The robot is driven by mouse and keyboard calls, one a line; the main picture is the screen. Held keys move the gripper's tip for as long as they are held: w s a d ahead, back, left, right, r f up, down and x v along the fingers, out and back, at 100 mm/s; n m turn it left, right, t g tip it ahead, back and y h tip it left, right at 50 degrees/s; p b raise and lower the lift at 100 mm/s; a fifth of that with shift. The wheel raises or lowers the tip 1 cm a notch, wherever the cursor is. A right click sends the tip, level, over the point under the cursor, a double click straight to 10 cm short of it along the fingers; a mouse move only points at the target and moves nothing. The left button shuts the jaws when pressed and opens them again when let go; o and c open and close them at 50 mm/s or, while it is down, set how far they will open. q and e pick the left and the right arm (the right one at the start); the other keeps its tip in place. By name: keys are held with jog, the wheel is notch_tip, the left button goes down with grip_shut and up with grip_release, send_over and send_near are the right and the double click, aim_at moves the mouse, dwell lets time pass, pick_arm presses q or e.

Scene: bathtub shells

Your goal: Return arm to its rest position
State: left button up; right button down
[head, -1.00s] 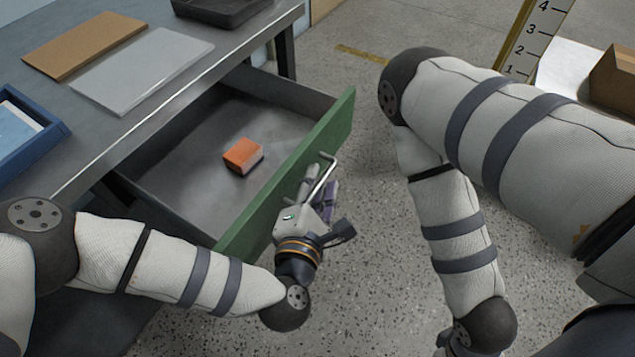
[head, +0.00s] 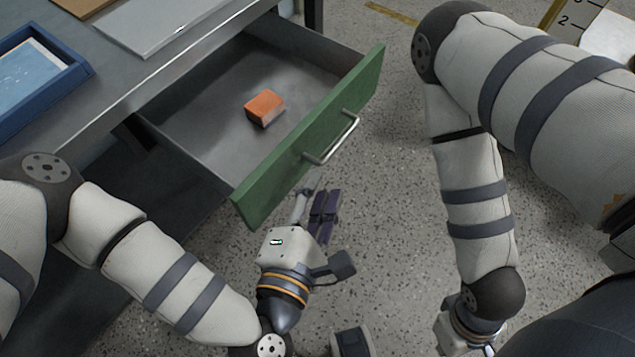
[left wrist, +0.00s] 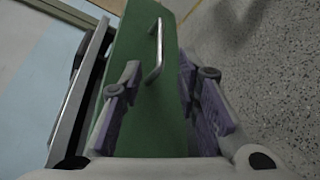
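My left arm (head: 185,285) comes in from the left. Its gripper (head: 315,205) is off the drawer's handle (head: 332,138), a short way in front of the green drawer front (head: 300,160). In the left wrist view the two fingers of this gripper (left wrist: 165,100) are spread apart with nothing held. The handle (left wrist: 156,50) shows ahead beyond them, not touched. My right arm (head: 472,190) hangs down on the right; its gripper is outside the head view.
The drawer (head: 210,110) stands open from the grey bench and holds an orange-topped block (head: 264,107). A blue tray (head: 35,85) and a pale sheet (head: 160,25) lie on the bench. Speckled floor (head: 385,240) is clear between my arms.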

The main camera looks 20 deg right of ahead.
pick_arm(q)
jog(key=shift+s+f, duration=0.1)
